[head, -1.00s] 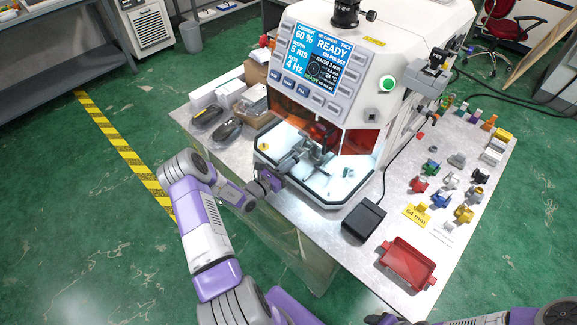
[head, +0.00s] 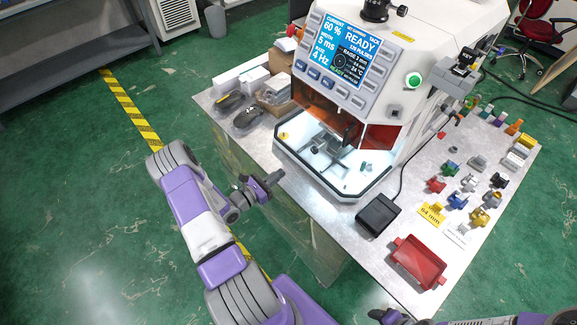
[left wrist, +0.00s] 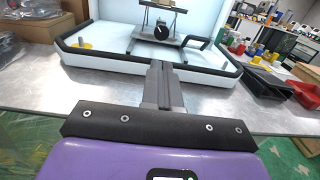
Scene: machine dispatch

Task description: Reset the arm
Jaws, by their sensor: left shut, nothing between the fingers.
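My left gripper (head: 276,178) is shut and empty, off the left front edge of the table. In the left wrist view its closed fingers (left wrist: 160,85) point at the white tray of the machine. My left arm (head: 200,220) comes in from the left, bent at the elbow. A dark part that looks like my right gripper (head: 388,316) shows at the bottom edge of the head view; its fingers cannot be made out. The white machine (head: 400,60) has a lit chamber with a grey fixture (head: 330,150) inside, clear of my gripper.
White boxes (head: 240,78) and bagged items (head: 232,102) lie at the left. Open floor lies left of the table.

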